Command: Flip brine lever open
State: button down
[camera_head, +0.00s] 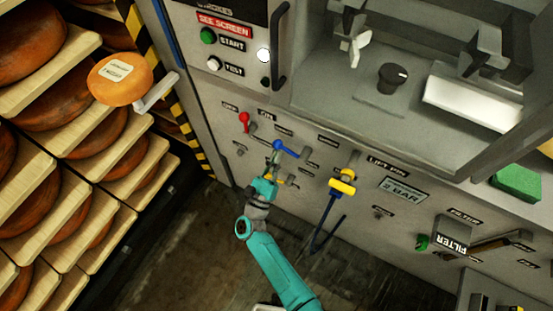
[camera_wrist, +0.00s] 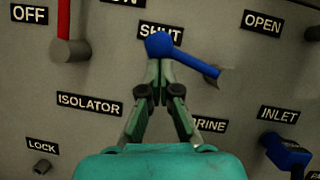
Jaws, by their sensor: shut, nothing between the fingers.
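The brine lever (camera_wrist: 195,60) is blue, with a round knob at its left end and a grey mount at its right end. Its knob end lies at the SHUT label and partly covers it; the OPEN label is further right, and the BRINE label is below. The lever also shows on the panel in the head view (camera_head: 288,150). My gripper (camera_wrist: 158,68) is shut and empty, its fingertips right below the blue knob. I cannot tell whether they touch it. In the head view my gripper (camera_head: 272,165) reaches up to the panel below the lever.
A red lever (camera_wrist: 63,20) is to the left by the OFF label. A blue handle (camera_wrist: 286,151) sits lower right by INLET. A yellow-handled lever (camera_head: 342,187) is to the right in the head view. Cheese shelves (camera_head: 60,150) stand at left.

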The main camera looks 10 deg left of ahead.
aim_at(279, 147)
notch_tip(279, 147, up, 3)
jog(key=m+g+h, duration=0.1)
jog(key=m+h, duration=0.1)
jog(key=m, duration=0.1)
jog(key=m+h, duration=0.2)
jog(key=m, duration=0.2)
jog(key=shift+r+m+g+h, duration=0.1)
jog(key=shift+m+g+h, duration=0.2)
jog(key=shift+g, duration=0.1)
jog(key=s+d+r+m+g+h, duration=0.1)
jog(key=d+r+m+g+h, duration=0.2)
jog(key=m, duration=0.5)
jog(key=shift+s+d+r+m, duration=0.3)
jog(key=shift+d+r, duration=0.3)
jog(key=shift+r, duration=0.3)
jog(key=shift+d, duration=0.1)
